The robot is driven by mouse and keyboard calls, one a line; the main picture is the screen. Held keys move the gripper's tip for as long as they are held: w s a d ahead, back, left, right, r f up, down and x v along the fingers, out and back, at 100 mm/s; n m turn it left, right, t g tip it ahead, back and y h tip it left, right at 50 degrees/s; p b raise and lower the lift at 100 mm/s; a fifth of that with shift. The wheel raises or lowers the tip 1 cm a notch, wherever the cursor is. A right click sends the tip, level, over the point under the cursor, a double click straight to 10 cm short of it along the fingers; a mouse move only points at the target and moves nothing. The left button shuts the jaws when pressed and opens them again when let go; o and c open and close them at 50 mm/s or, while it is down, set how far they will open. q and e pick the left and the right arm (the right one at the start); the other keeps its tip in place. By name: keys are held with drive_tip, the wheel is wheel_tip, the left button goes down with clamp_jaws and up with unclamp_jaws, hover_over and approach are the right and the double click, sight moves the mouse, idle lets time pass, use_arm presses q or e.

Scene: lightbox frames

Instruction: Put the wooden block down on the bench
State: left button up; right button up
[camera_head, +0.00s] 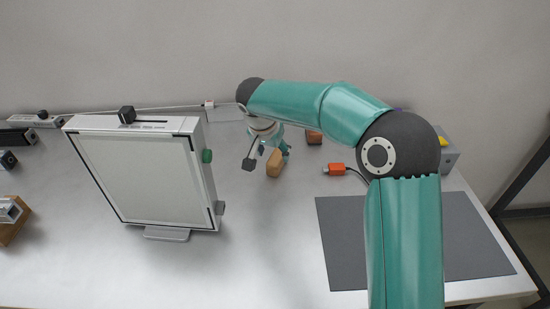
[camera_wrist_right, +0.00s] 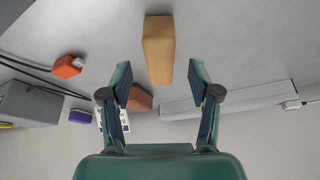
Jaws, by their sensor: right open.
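The wooden block (camera_head: 274,162), light tan and oblong, appears to rest on the bench (camera_head: 265,240) behind the middle, right of the lightbox. It also shows in the right wrist view (camera_wrist_right: 158,50), at the top centre. My right gripper (camera_wrist_right: 160,72) is open, with a finger on either side of the block's near end and clear gaps to both. In the head view my right gripper (camera_head: 272,146) is small and partly hidden by its own wrist, just behind the block. My left gripper is not in view.
A lightbox panel (camera_head: 150,180) stands tilted at left. A reddish-brown block (camera_head: 313,137) lies behind right. An orange connector (camera_head: 335,169) with a cable and a dark grey mat (camera_head: 335,250) are at right. A grey box (camera_head: 449,158) stands at far right. The bench's front middle is clear.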

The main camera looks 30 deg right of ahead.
drive_tip(key=v, duration=0.7)
drive_tip(key=shift+r, duration=0.2)
drive_tip(key=shift+s, duration=0.15)
